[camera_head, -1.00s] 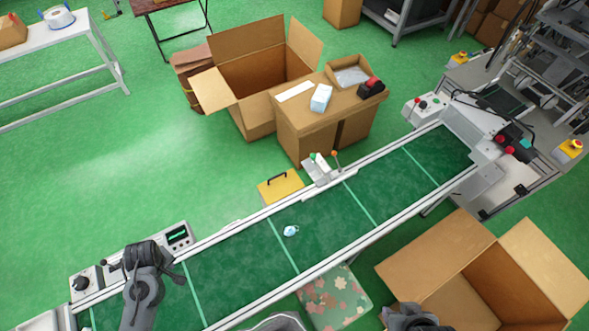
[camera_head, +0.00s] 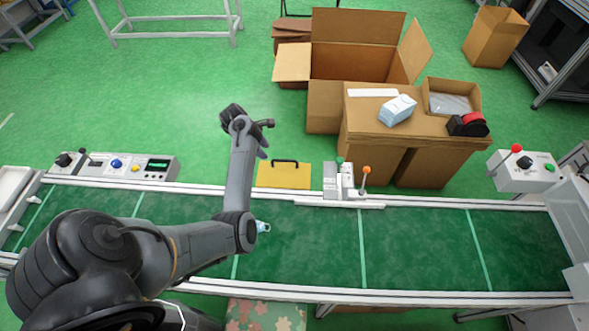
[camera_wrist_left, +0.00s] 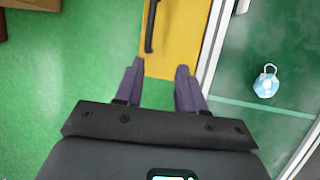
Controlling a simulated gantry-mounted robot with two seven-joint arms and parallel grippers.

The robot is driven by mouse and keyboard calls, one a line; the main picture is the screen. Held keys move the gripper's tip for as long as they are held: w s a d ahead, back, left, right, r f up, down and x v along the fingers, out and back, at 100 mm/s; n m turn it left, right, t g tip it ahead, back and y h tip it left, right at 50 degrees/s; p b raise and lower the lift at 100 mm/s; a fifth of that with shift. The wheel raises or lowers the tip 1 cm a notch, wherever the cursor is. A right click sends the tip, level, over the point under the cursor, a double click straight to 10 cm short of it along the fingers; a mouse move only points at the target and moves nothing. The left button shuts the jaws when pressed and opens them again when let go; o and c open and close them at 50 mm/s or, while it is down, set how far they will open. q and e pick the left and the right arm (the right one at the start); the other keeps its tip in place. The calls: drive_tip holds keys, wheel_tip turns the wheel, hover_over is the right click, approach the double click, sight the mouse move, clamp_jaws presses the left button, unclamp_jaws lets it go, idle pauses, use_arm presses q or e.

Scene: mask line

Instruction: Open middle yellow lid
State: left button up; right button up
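The yellow lid (camera_head: 284,175) with a black handle lies flat and closed at the far edge of the conveyor, left of the small lever unit. It also shows in the left wrist view (camera_wrist_left: 182,35), with its black handle (camera_wrist_left: 151,25) ahead of the fingers. My left gripper (camera_head: 264,138) is above and just left of the lid, not touching it. In the left wrist view its two fingers (camera_wrist_left: 157,85) are apart with nothing between them. My right gripper is out of view.
The green conveyor (camera_head: 410,240) runs across the front, with a light blue mask (camera_head: 263,227) on it, partly hidden by my left arm. A lever unit (camera_head: 340,182) with an orange knob stands right of the lid. Cardboard boxes (camera_head: 375,150) stand behind; a control panel (camera_head: 125,166) is at left.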

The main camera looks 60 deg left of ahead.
sight(281, 161)
use_arm(q)
drive_tip(key=shift+t, duration=0.3)
drive_tip(key=b+x, duration=0.1)
drive_tip(key=x, duration=0.2)
drive_tip(key=w+b+x, duration=0.1)
drive_tip(key=b+x, duration=0.1)
drive_tip(key=x, duration=0.1)
drive_tip(key=w+r+b+x, duration=0.1)
drive_tip(key=x, duration=0.2)
drive_tip(key=shift+w+f+b, duration=0.15)
drive_tip(key=shift+f+b, duration=0.15)
drive_tip(key=shift+b+x, duration=0.3)
drive_tip(key=shift+x, duration=0.5)
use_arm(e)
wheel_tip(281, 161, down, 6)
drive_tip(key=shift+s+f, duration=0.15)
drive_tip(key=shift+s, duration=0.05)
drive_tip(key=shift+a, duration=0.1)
use_arm(q)
clamp_jaws()
